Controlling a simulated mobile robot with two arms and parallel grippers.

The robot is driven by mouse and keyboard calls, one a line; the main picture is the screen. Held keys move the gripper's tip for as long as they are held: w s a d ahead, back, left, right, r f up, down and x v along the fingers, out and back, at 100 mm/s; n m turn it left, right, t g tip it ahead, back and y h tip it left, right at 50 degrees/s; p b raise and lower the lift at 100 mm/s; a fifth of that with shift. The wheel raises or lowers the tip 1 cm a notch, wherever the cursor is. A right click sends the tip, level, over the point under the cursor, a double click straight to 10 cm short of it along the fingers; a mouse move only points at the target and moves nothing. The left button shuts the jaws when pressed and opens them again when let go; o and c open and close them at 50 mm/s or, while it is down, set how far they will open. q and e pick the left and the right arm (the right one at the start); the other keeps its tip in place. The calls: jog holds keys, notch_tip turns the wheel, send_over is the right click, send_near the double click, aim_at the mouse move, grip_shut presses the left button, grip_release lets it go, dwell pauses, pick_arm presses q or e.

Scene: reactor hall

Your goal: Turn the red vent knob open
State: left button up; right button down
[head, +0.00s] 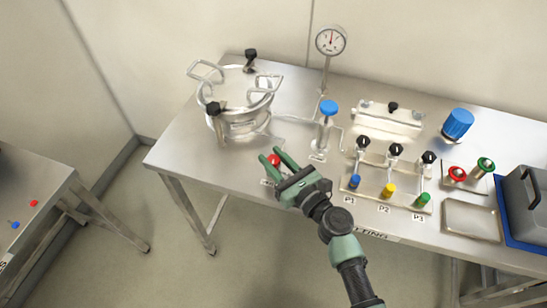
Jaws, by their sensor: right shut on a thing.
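The red vent knob (273,160) sits near the front edge of the steel table, in front of the metal pressure vessel (243,103). My right gripper (272,160) is at the knob, with its green fingers on either side and shut on it. The fingers and palm cover part of the knob and what lies under it. The knob's turn angle cannot be told. My left gripper is not in view.
To the right stand a blue-handled valve (328,109), a dial gauge (331,41), a manifold with black knobs (396,150), a steel tray (472,220) and a grey case (528,195). A side table (50,190) stands at left, with bare floor between.

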jog(key=n+g+y+b, duration=0.1)
jog(key=n+g+y, duration=0.1)
jog(key=g+y, duration=0.1)
jog(key=shift+w+f+n, duration=0.1)
jog(key=shift+n, duration=0.3)
jog(key=shift+n+g+y+b, duration=0.55)
jog(key=shift+n+g+y, duration=0.15)
jog(key=shift+g, duration=0.2)
jog(key=c, duration=1)
grip_release()
jog(key=shift+c, duration=0.2)
jog(key=shift+d, duration=0.1)
